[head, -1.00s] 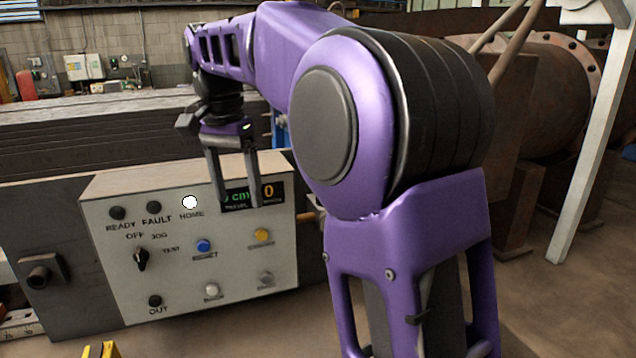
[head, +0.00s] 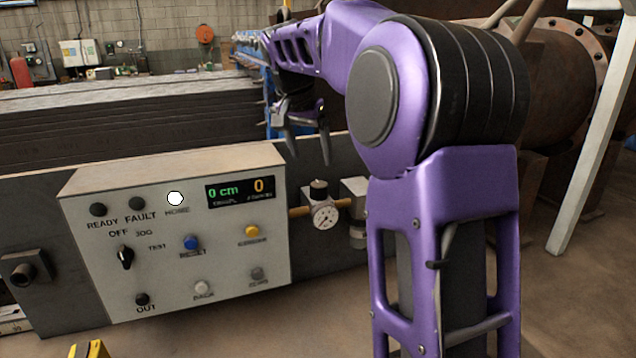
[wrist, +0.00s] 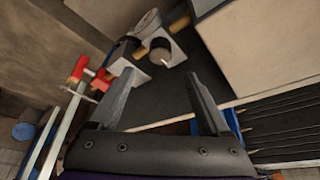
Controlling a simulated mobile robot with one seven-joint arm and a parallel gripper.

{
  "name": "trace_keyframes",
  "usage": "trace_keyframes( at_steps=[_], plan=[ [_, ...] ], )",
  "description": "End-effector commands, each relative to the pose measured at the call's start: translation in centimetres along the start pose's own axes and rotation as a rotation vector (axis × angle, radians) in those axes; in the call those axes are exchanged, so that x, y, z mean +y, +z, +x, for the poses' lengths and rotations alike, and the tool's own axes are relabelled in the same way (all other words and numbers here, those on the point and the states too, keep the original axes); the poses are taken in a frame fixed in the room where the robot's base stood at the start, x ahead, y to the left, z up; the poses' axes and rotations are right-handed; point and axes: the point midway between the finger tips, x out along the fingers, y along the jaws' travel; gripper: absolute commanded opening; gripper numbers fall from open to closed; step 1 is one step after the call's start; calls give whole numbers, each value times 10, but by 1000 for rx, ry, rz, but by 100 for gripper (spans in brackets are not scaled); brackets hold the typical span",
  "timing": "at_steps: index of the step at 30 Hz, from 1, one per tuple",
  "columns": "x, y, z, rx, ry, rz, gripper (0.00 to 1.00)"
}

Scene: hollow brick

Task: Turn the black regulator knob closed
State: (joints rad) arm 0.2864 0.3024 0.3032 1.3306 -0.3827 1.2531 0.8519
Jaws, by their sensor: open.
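The black regulator knob (head: 318,190) sits on top of a small regulator with a round white pressure gauge (head: 324,216), right of the control box. In the wrist view the knob (wrist: 160,49) shows from above as a dark round top with a small light mark, and the gauge (wrist: 147,22) is beside it. My gripper (head: 309,158) is open and empty, pointing down, above the knob and slightly left of it in the head view. In the wrist view the knob lies ahead of my two fingertips (wrist: 161,73), between their lines, and apart from them.
The control box (head: 75,225) with buttons, lamps and a lit display stands left of the regulator. A brass pipe (head: 299,211) joins the regulator. In the wrist view, red-handled fittings (wrist: 80,69) lie to the left. Stacked dark sheets (head: 120,130) lie behind.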

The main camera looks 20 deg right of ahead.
Motion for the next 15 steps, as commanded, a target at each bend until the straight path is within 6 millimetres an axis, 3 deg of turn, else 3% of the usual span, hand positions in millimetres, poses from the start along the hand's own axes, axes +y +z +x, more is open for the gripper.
trace_keyframes(
  at_steps=[6,15],
  plan=[
    [1,0,50,-4,2,0,81],
    [0,1,89,-2,0,-1,81]
  ],
)
